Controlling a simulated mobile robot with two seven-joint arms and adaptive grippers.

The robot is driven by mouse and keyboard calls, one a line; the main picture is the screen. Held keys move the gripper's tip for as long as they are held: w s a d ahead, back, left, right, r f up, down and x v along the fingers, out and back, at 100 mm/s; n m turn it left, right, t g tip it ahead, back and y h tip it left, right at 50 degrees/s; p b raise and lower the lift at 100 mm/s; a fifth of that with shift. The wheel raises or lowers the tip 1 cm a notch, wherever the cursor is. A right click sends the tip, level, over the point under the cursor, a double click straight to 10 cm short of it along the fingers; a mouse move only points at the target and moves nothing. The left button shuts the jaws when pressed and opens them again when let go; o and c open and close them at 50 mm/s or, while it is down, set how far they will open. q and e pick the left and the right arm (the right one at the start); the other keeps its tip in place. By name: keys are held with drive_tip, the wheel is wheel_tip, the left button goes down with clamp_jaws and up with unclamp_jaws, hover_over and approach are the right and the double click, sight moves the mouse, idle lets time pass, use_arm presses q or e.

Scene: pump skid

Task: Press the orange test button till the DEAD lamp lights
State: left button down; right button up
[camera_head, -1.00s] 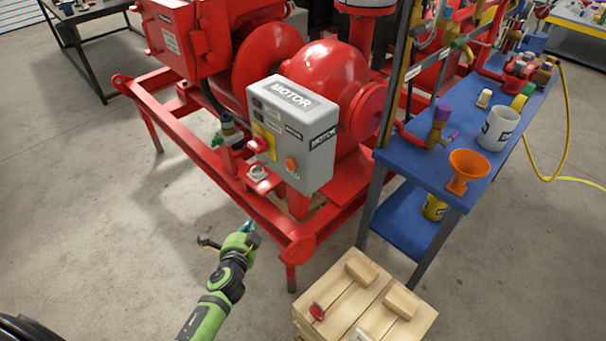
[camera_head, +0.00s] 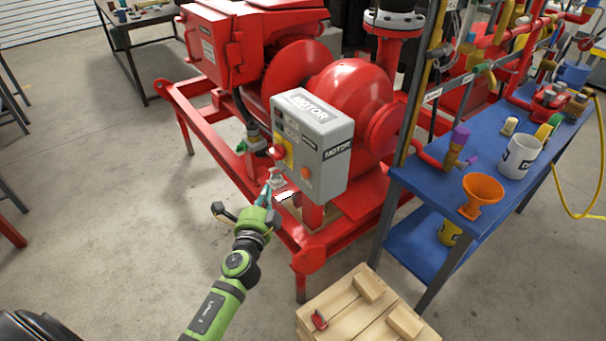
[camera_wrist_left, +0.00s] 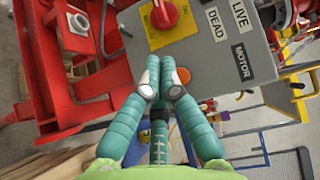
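The grey MOTOR control box (camera_head: 328,165) stands in front of the red pump. The orange test button (camera_head: 305,172) is low on its front face. A red rotary knob (camera_wrist_left: 164,14) on a yellow plate is above. The DEAD label (camera_wrist_left: 215,24) is beside the LIVE label (camera_wrist_left: 240,15); no lit lamp is discernible. My left gripper (camera_head: 270,182) is below and left of the button, its fingertips (camera_wrist_left: 160,80) together, holding nothing visible. My right gripper is out of view.
The red skid frame (camera_head: 310,245) runs below the box. A blue shelf table (camera_head: 420,185) with a mug and orange funnel stands right. A wooden crate (camera_head: 350,315) with a red padlock (camera_head: 319,320) sits in front.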

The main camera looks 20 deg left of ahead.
use_arm(q)
drive_tip(key=b, duration=0.1)
approach(300, 165)
drive_tip(key=w+a, duration=0.2)
drive_tip(key=a, duration=0.1)
drive_tip(key=shift+w+d+b, duration=0.3)
drive_tip(key=shift+w+d, duration=0.15)
drive_tip(key=shift+d, duration=0.15)
drive_tip(key=shift+f, duration=0.1)
idle(0.8)
drive_tip(key=shift+w+d, duration=0.2)
drive_tip(key=shift+w, duration=0.15)
drive_tip(key=shift+w+d+b, duration=0.25)
drive_tip(key=shift+w+b, duration=0.1)
drive_tip(key=shift+b, duration=0.1)
idle(0.5)
drive_tip(key=shift+s+a, duration=0.1)
idle(0.4)
drive_tip(key=shift+s+a, duration=0.4)
drive_tip(key=shift+s, duration=0.25)
